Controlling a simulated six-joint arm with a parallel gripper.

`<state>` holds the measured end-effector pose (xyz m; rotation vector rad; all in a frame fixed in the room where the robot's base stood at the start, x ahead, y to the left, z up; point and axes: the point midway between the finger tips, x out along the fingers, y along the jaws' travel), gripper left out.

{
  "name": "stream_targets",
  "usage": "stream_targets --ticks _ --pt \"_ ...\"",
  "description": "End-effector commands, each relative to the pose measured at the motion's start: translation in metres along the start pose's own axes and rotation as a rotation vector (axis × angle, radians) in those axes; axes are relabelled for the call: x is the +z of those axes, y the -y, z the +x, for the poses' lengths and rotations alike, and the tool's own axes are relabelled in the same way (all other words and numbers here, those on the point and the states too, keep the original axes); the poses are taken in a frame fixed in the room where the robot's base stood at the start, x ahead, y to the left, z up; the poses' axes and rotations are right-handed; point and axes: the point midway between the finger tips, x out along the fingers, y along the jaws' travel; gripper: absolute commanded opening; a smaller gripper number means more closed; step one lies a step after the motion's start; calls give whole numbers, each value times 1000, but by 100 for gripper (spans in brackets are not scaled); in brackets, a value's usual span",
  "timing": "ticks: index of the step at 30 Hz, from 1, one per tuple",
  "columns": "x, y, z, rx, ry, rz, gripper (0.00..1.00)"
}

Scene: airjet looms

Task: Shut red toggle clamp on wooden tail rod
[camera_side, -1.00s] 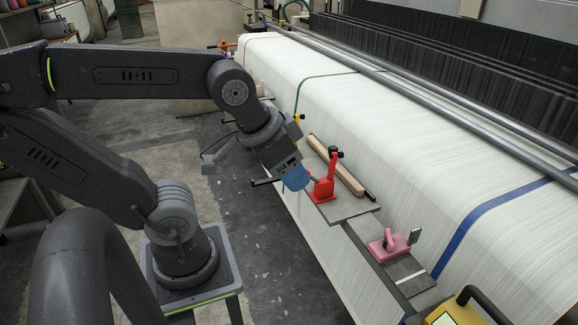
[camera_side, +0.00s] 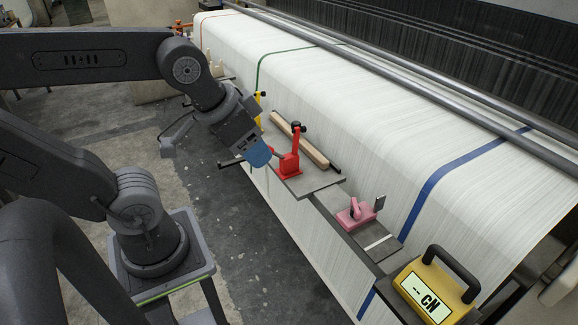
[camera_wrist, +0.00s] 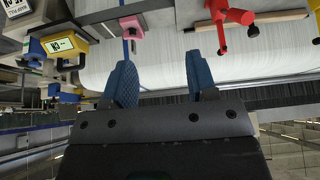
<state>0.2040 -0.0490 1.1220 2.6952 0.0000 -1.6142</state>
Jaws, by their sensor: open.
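The red toggle clamp (camera_side: 290,165) stands on a grey plate at the edge of the white warp sheet. Its red arm rises upright to a black knob (camera_side: 298,126). The wooden tail rod (camera_side: 312,153) lies just behind it; I cannot tell whether the clamp touches it. My gripper (camera_side: 263,157) has blue fingers and is just left of the clamp, close to it; contact is unclear. In the wrist view the gripper (camera_wrist: 161,75) is open with nothing between its fingers, and the red clamp (camera_wrist: 224,38) and wooden rod (camera_wrist: 203,26) appear above, to the right.
A pink clamp (camera_side: 355,214) sits on the plate to the right, and a yellow meter (camera_side: 437,285) is beyond it. A yellow clamp (camera_side: 258,104) stands at the left. The warp sheet (camera_side: 370,125) fills the space behind. Floor is open in front.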

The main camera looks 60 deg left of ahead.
Motion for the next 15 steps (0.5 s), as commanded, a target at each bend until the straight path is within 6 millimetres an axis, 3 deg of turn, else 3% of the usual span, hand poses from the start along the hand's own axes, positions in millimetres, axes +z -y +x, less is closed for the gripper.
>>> stream_targets --ticks 7,10,15 --pt "0 0 0 0 0 0 53" --pt "-2 2 0 -4 7 0 44" --pt "-20 26 3 -42 126 -1 42"
